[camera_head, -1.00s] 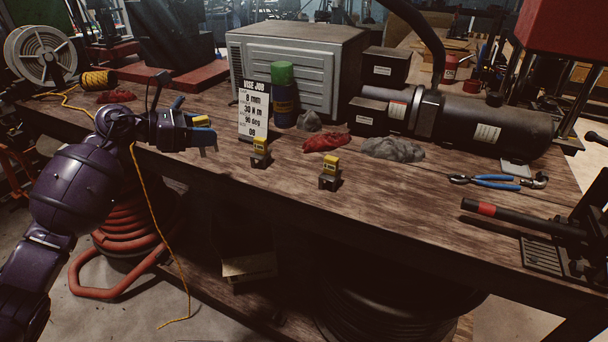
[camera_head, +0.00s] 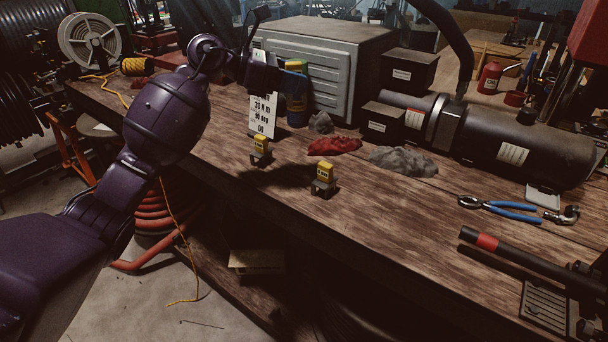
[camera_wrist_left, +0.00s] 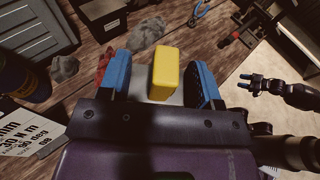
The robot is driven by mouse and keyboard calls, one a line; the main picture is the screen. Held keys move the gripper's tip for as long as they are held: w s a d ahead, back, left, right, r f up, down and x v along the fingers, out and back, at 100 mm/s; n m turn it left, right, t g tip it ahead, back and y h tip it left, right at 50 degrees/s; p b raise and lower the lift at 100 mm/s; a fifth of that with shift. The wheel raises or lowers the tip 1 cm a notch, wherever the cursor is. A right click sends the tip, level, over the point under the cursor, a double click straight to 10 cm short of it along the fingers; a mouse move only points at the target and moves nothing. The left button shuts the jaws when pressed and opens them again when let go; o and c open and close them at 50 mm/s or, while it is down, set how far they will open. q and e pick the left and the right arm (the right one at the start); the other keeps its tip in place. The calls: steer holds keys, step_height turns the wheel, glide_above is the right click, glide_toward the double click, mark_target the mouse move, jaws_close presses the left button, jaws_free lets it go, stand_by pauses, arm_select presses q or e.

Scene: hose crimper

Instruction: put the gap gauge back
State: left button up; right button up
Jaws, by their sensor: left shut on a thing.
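My left gripper (camera_head: 284,74) is raised over the back of the workbench, in front of the blue can. In the left wrist view its two blue fingers (camera_wrist_left: 160,84) stand on either side of a gap gauge with a yellow block top (camera_wrist_left: 165,72) and a pale grey part below. The gripper is shut on this gauge; in the head view the gauge is largely hidden. Two similar yellow-topped pieces stand on the bench, one farther back (camera_head: 260,150) and one nearer (camera_head: 323,180). My right gripper (camera_wrist_left: 254,83) shows small in the left wrist view; its opening is unclear.
The VISE JOB card (camera_head: 262,118) is partly covered by my left arm. The blue can (camera_head: 297,108), red rag (camera_head: 334,146) and grey rag (camera_head: 402,160) lie nearby. Pliers (camera_head: 500,207) and a black red-banded bar (camera_head: 488,242) are at right. The front middle of the bench is bare.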

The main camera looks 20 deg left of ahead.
arm_select(q)
step_height(320, 180, down, 20)
steer(key=shift+r+b, duration=0.1)
steer(key=shift+b, duration=0.65)
steer(key=shift+f, duration=0.3)
steer(key=o, duration=1)
steer(key=shift+r, duration=0.1)
steer(key=shift+o, duration=0.3)
steer(key=shift+a+r, duration=0.15)
steer(key=shift+r, duration=0.15)
steer(key=v, duration=1.1)
steer(key=shift+s+a, duration=0.2)
steer(key=shift+a, duration=0.15)
